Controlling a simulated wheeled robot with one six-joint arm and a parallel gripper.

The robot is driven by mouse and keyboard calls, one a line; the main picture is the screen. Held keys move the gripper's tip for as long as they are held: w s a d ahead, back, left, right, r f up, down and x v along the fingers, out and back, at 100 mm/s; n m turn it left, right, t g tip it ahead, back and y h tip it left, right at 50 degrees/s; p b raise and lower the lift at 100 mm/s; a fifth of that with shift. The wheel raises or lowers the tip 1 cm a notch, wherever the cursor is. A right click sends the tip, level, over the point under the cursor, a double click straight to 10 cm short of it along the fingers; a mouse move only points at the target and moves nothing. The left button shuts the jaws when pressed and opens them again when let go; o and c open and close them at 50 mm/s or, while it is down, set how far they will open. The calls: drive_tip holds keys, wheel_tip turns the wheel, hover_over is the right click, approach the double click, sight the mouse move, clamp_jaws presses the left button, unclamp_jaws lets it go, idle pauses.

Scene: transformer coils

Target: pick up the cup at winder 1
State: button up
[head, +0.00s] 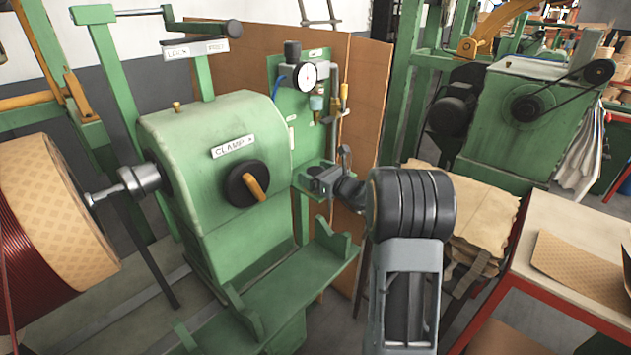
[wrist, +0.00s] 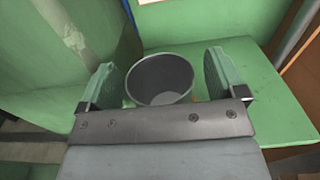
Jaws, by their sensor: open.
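The dark grey, round, open-topped cup (wrist: 160,82) stands in the middle of the wrist view, over a green shelf (wrist: 262,92). It looks empty. My gripper (wrist: 159,74) is open, with one pale green finger on each side of the cup. Small gaps show between the fingers and the cup's rim. The cup's lower part is hidden by the gripper's front plate. In the head view my gripper (head: 322,180) is beside the green winder (head: 225,130), below its gauge. I cannot make out the cup there.
A pressure gauge (head: 304,76) and piping sit on a green panel just above my gripper. A brown board (head: 362,100) stands behind. A large copper coil (head: 50,225) is at the left. A red-framed table (head: 575,235) stands at the right.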

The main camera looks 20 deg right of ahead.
drive_tip(key=shift+c, duration=0.4)
drive_tip(key=c, duration=0.9)
